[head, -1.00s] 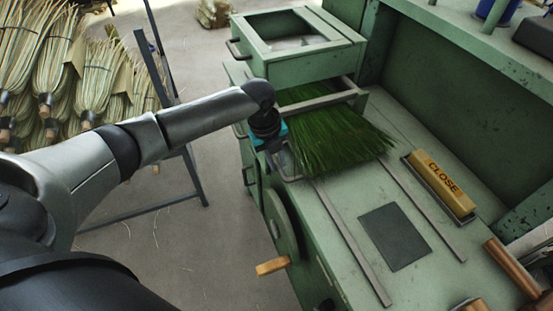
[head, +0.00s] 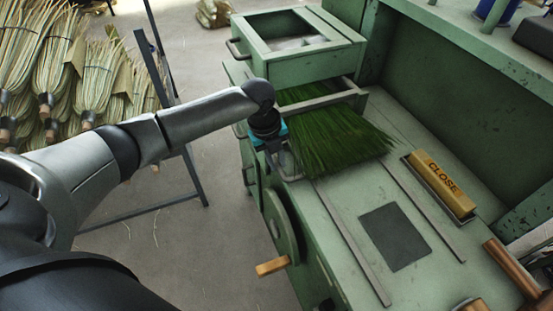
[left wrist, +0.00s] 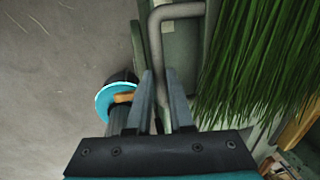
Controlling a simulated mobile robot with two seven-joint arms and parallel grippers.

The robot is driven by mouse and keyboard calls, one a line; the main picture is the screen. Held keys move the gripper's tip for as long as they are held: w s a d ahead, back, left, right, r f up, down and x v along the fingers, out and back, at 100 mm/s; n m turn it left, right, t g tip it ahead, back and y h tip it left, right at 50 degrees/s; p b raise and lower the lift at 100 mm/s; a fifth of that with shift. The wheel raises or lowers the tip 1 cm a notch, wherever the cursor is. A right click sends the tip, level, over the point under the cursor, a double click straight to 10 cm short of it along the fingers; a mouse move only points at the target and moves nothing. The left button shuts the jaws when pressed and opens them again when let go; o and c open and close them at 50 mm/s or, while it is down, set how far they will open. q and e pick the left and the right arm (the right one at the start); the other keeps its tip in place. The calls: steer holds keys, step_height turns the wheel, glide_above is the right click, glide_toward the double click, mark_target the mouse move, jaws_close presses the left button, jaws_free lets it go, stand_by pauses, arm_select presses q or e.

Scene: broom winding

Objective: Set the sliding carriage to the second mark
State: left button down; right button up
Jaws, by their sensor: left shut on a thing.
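My left gripper (head: 279,158) is at the left edge of the green bench, beside the bundle of green bristles (head: 335,138). In the left wrist view its two fingers (left wrist: 160,78) are closed around a grey bent-bar handle (left wrist: 178,12). The handle also shows in the head view (head: 291,175), partly behind the gripper. I cannot tell for certain which part is the sliding carriage; the handle sits at the bristles' left end. Two grey rails (head: 345,236) run along the bench top. No numbered marks are readable. My right gripper is not in view.
A dark square plate (head: 395,237) lies between the rails. A yellow block marked CLOSE (head: 443,184) is at the right. A crank wheel (head: 281,226) with a wooden grip (head: 272,267) stands below my gripper. An open green box (head: 292,42) is behind. Brooms (head: 95,85) hang at left.

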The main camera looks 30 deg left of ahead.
arm_select(q)
steer(key=shift+a, duration=0.15)
steer(key=w+a+b, duration=0.1)
steer(key=w+a, duration=0.2)
steer(key=shift+s+d, duration=0.1)
steer(key=shift+s, duration=0.05)
steer(key=c, duration=0.8)
jaws_free()
steer(key=shift+r, duration=0.15)
step_height(320, 180, up, 15)
steer(key=s+a+p, duration=0.1)
steer(key=s+a, duration=0.1)
steer(key=shift+p, duration=0.35)
steer(key=shift+d, duration=0.1)
